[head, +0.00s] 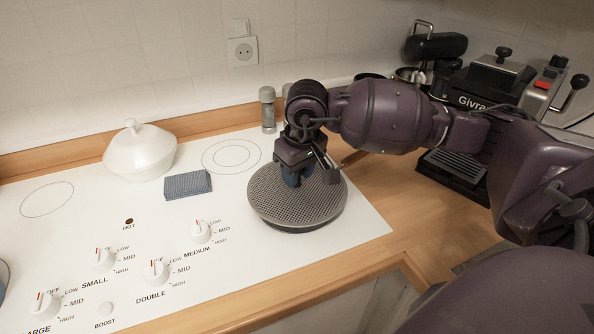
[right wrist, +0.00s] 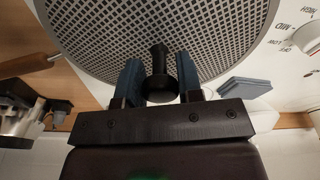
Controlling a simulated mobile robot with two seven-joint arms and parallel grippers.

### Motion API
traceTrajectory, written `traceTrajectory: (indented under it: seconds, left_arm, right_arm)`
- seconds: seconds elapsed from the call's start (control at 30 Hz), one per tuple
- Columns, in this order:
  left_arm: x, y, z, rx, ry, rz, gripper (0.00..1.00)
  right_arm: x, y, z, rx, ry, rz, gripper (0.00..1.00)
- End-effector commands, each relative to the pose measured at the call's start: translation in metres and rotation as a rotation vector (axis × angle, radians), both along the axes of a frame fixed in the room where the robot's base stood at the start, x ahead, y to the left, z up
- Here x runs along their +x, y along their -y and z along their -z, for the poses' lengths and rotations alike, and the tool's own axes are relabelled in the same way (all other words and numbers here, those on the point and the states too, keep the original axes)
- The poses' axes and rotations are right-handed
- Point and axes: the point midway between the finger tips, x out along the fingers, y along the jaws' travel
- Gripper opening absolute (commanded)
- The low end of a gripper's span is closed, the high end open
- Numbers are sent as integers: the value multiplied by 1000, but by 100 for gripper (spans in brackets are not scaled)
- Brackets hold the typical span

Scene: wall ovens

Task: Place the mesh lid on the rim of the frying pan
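The round grey mesh lid (head: 318,205) lies over the frying pan (head: 300,229) at the right end of the white cooktop. It looks about level, but I cannot tell whether it sits evenly all around the rim. Most of the pan is hidden under it; its wooden handle (head: 354,158) points to the back right. My right gripper (head: 298,180) is above the lid's middle. In the right wrist view, its blue fingers stand on both sides of the black knob (right wrist: 159,75), with gaps beside the stem. The mesh (right wrist: 220,35) fills the top of that view. My left gripper is not in view.
A white lidded pot (head: 140,155) and a folded blue cloth (head: 187,184) are to the left. A shaker (head: 268,110) stands at the back. A coffee machine (head: 455,165) is to the right. Knobs (head: 200,232) line the front. The wooden counter (head: 405,205) between cooktop and machine is partly clear.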

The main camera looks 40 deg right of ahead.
Motion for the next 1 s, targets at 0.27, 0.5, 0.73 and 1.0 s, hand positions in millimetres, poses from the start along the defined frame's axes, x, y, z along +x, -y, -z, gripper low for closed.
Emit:
traceTrajectory:
  seconds: [0.27, 0.5, 0.73, 1.0]
  left_arm:
    - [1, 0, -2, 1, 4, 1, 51]
    - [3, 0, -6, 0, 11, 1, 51]
    - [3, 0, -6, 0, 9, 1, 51]
    - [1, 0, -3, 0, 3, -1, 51]
  right_arm:
    - [0, 0, 0, 0, 0, 0, 59]
    - [0, 0, -3, 1, 1, 0, 59]
    - [-4, 1, -34, -2, 4, -1, 59]
    - [-12, 1, -86, -1, 4, -1, 59]
